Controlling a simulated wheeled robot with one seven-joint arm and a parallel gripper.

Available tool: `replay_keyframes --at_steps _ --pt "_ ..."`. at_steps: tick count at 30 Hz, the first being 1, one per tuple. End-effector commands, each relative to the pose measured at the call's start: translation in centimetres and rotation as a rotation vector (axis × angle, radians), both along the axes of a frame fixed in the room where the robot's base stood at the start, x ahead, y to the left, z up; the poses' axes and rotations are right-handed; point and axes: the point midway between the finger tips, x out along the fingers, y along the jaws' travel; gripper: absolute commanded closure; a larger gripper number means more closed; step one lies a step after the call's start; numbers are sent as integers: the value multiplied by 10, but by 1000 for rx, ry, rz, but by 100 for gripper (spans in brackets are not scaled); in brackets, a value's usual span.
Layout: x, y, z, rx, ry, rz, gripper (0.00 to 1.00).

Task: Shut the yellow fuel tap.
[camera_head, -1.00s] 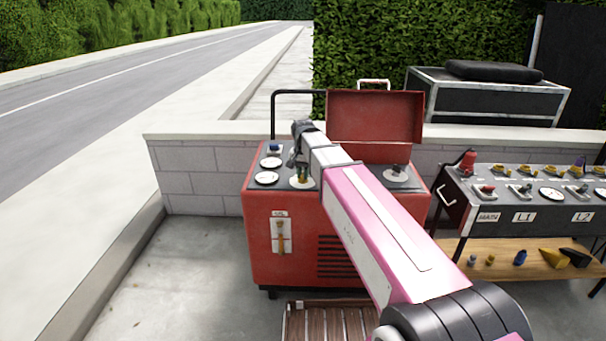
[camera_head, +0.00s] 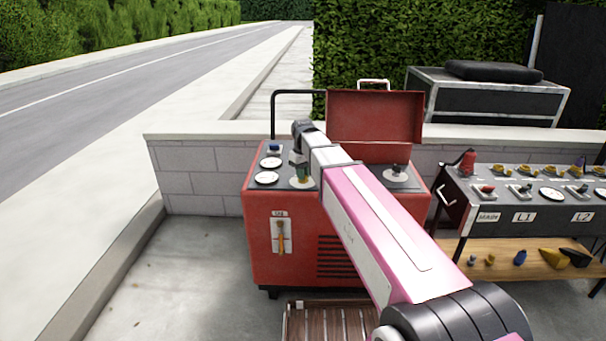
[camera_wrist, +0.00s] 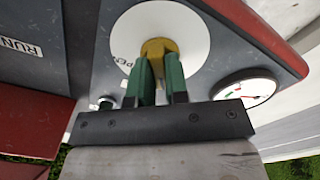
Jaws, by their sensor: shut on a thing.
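The yellow fuel tap (camera_wrist: 159,46) stands on a round white plate (camera_wrist: 190,35) in the wrist view. Part of a word, with "PE" legible, shows at the plate's left edge. My gripper (camera_wrist: 158,68) has its two green fingers shut on the tap, one on each side. The fingers cover part of the tap. In the head view my gripper (camera_head: 302,172) reaches down to the left part of the red machine's top (camera_head: 329,180), and the tap itself is hidden there.
A round gauge (camera_wrist: 245,91) is close beside the plate. The raised red lid (camera_head: 375,117) stands behind my arm. A lever (camera_head: 281,238) is on the machine's front. A black switch panel (camera_head: 545,190) stands to the right; a low wall (camera_head: 200,175) runs behind.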

Motion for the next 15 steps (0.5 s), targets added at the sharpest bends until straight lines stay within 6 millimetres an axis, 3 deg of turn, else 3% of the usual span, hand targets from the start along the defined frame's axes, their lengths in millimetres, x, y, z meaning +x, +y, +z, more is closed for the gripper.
replay_keyframes --at_steps 15 --pt "0 0 0 0 0 146 100"
